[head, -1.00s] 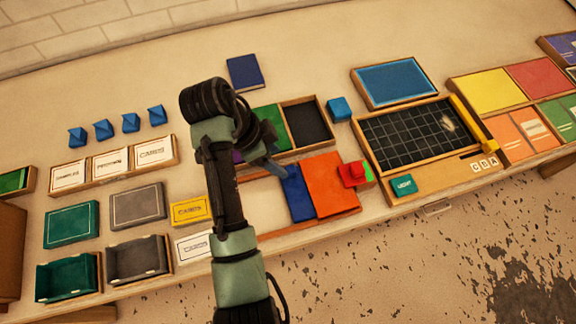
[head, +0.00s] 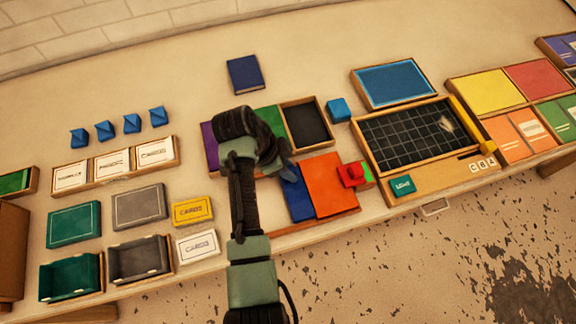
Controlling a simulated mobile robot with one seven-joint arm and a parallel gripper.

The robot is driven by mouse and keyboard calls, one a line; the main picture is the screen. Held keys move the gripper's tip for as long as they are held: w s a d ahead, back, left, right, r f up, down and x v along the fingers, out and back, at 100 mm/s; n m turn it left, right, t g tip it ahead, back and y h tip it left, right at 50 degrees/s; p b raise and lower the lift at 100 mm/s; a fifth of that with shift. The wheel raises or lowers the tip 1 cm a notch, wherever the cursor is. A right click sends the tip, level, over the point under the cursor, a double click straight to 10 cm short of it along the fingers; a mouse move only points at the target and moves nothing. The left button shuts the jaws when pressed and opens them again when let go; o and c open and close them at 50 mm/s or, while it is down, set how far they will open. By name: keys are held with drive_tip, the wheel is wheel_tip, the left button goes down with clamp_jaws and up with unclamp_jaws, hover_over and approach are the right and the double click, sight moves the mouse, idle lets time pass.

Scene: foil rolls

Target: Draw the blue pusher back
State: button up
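A blue flat piece (head: 297,200) lies beside an orange panel (head: 330,185) in the front middle of the table. A small blue block (head: 339,109) stands farther back, left of the dark grid board. I cannot tell for sure which blue thing is the pusher. My gripper (head: 288,172) is over the far end of the blue flat piece, pointing down to it. Its fingers are small and dark against the blue, so whether they touch it or are open or shut is unclear. My arm hides part of the tray behind.
A red piece (head: 351,174) sits at the orange panel's right edge. A wooden tray with a black compartment (head: 308,122) is behind. The grid board (head: 412,132) is at right. Card boxes (head: 115,170) and several blue tiles (head: 131,123) are at left. The back of the table is mostly clear.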

clamp_jaws()
idle(1.0)
